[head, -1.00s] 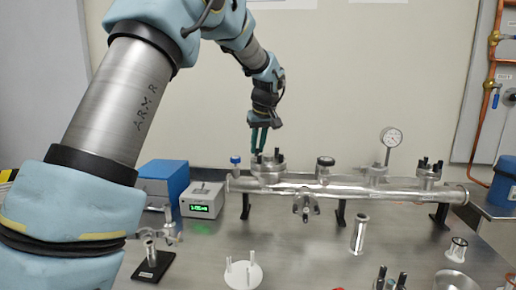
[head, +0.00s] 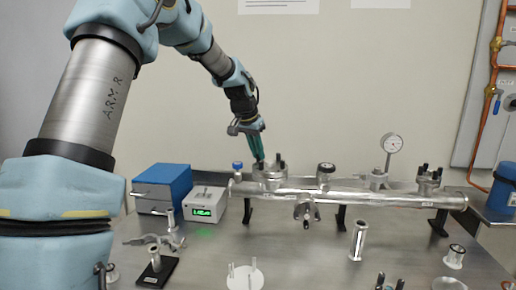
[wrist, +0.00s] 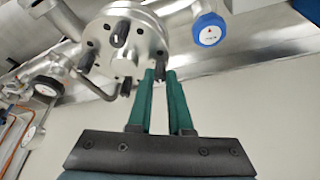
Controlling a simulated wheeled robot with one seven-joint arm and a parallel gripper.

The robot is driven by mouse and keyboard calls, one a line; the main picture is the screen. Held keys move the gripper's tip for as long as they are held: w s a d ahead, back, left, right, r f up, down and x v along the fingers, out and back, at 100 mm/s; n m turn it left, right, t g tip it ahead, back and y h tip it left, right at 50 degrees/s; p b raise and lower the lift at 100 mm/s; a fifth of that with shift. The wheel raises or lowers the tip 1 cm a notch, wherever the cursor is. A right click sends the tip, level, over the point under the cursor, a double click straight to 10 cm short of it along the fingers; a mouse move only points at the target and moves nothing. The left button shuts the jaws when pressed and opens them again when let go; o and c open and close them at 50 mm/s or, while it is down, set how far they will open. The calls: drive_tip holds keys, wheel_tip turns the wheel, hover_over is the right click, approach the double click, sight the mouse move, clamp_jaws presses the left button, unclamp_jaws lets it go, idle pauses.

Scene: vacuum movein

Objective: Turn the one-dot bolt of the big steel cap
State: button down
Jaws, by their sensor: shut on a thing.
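The big steel cap (head: 270,173) is a round steel flange on top of the left end of the horizontal steel tube (head: 360,196). It also shows in the wrist view (wrist: 100,48), with dark bolts (wrist: 118,35) standing around its rim. My gripper (head: 260,158) comes down on the cap's left side, tilted, with its green fingers at the rim. In the wrist view my gripper (wrist: 160,74) has its fingers close together around a bolt at the cap's edge. That bolt is mostly hidden by the fingertips. I cannot make out dot marks on any bolt.
A blue-topped valve (head: 237,167) stands close left of the cap and a dark knob (head: 326,168) to its right. A pressure gauge (head: 391,143) rises farther right. A white holder with pegs (head: 243,279) and a short steel tube (head: 357,241) stand on the table in front.

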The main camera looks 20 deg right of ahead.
drive_tip(key=m+g+p, duration=0.1)
drive_tip(key=m, duration=0.1)
drive_tip(key=m+p, duration=0.1)
drive_tip(key=m, duration=0.1)
drive_tip(key=shift+w+a+r+m+g+h, duration=0.1)
drive_tip(key=shift+w+m+g+h, duration=0.1)
drive_tip(key=shift+m+g+h, duration=0.15)
drive_tip(key=m+g+p, duration=0.2)
drive_tip(key=m+p, duration=0.1)
drive_tip(key=m, duration=0.2)
drive_tip(key=shift+w, duration=0.1)
drive_tip(key=m+g+p, duration=0.1)
drive_tip(key=m, duration=0.1)
drive_tip(key=m+g+y+p, duration=0.1)
drive_tip(key=m+p, duration=0.1)
drive_tip(key=m, duration=0.1)
drive_tip(key=shift+w+d+m, duration=0.15)
drive_tip(key=shift+d+m, duration=0.05)
drive_tip(key=shift+m, duration=0.15)
drive_tip(key=shift+m+g+y+p, duration=0.3)
drive_tip(key=shift+m+y+p, duration=0.25)
drive_tip(key=shift+m, duration=0.75)
drive_tip(key=shift+m+g+y+p, duration=0.25)
drive_tip(key=shift+m+y+p, duration=0.25)
drive_tip(key=shift+m, duration=0.8)
drive_tip(key=c, duration=0.8)
unclamp_jaws()
drive_tip(key=shift+c, duration=0.2)
drive_tip(key=shift+w, duration=0.1)
